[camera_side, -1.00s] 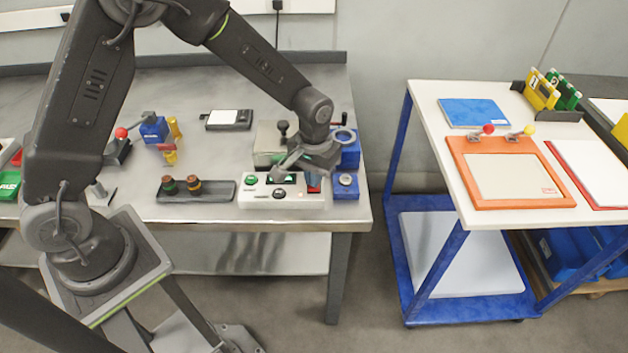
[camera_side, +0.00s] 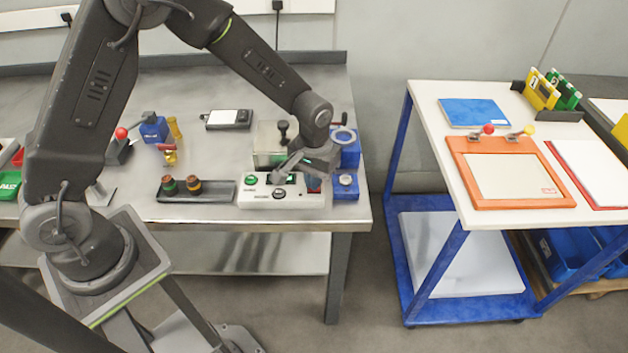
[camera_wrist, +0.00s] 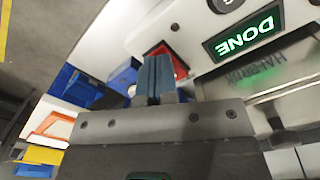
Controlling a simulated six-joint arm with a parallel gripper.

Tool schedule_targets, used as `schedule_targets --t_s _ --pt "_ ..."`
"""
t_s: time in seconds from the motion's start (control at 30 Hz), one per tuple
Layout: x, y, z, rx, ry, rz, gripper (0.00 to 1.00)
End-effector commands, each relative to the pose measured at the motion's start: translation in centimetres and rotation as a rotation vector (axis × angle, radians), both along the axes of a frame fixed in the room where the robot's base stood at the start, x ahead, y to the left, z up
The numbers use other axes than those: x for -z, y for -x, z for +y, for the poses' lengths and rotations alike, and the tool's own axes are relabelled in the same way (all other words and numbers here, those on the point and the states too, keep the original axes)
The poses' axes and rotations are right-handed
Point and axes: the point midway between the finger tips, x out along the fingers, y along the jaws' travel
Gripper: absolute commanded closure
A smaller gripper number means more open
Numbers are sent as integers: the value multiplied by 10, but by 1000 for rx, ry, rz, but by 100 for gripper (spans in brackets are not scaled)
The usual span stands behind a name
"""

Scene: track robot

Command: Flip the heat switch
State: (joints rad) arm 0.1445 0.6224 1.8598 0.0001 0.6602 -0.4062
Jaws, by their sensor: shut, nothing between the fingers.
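A white control box (camera_side: 297,201) stands near the front right edge of the metal bench. It carries a green button (camera_side: 250,181), a dark round button (camera_side: 279,193) and a small screen. In the wrist view the screen (camera_wrist: 243,33) is lit green and reads DONE upside down. A red square part (camera_wrist: 180,60) sits beside the screen, partly hidden behind my fingers; I cannot tell whether it is the heat switch or how it is set. My gripper (camera_wrist: 156,70) is shut and empty in front of this red part. Contact cannot be made out.
A grey metal box (camera_side: 268,148) stands just behind the control box, and blue boxes (camera_side: 345,188) stand to its right. A black tray (camera_side: 172,194) with two knobs lies to the left. A white-topped cart (camera_side: 436,112) stands farther right across a gap.

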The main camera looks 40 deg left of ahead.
Motion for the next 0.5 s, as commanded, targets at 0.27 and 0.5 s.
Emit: schedule_targets --t_s 0.27,0.5 --pt "-22 -1 0 0 0 -3 100" --pt "-41 -1 0 0 0 -3 100"
